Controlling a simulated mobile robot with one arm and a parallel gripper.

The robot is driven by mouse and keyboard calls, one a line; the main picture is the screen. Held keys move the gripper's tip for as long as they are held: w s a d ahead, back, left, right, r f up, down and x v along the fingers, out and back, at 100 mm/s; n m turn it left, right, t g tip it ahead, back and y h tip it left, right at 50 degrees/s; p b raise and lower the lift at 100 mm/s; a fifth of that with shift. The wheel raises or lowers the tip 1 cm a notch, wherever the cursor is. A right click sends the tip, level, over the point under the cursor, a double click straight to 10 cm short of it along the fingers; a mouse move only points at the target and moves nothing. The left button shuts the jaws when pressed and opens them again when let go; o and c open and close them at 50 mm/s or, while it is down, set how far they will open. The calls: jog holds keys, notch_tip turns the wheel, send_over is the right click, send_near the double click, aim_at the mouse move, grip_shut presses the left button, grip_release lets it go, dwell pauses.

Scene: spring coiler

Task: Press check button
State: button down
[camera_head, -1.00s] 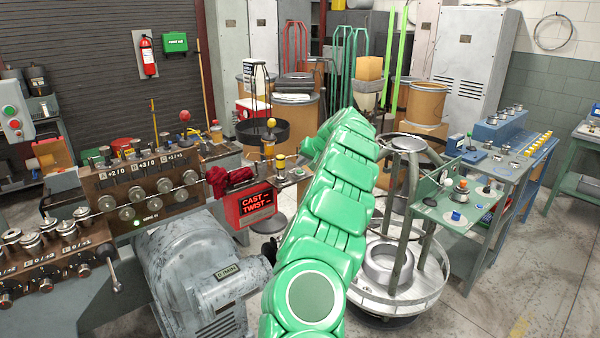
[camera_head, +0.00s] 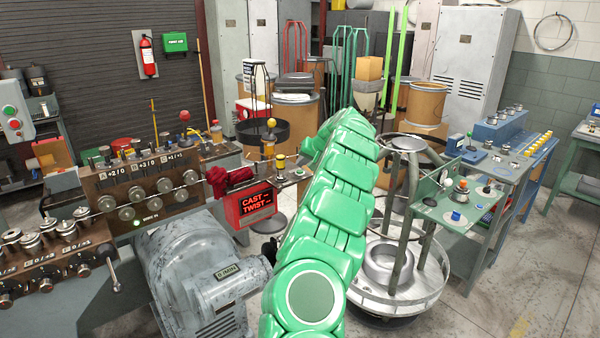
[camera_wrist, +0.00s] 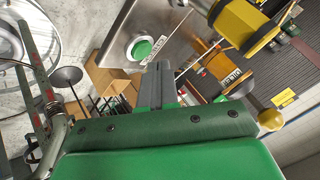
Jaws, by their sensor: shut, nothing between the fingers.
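In the wrist view a round green button (camera_wrist: 142,48) with a pale ring sits on a grey metal plate (camera_wrist: 165,22). It carries no label that I can read, so I cannot be sure it is the check button. My gripper (camera_wrist: 160,68) is shut and empty, with its fingertips just below and right of the green button in the picture. I cannot tell how far they are from the plate, and no contact shows.
A red-framed display (camera_head: 255,204) reading CAST and TWIST stands left of my arm. A yellow and black part (camera_wrist: 240,22) is close to the right of the fingers in the wrist view, with a yellow ball knob (camera_wrist: 270,121) lower. A round metal reel stand (camera_head: 395,290) is right of my arm.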

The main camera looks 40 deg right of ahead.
aim_at(302, 171)
jog(key=shift+f, duration=0.2)
jog(key=shift+f, duration=0.2)
jog(key=shift+f, duration=0.4)
dwell(0.9)
jog(key=shift+r, duration=0.85)
jog(key=shift+r, duration=2.5)
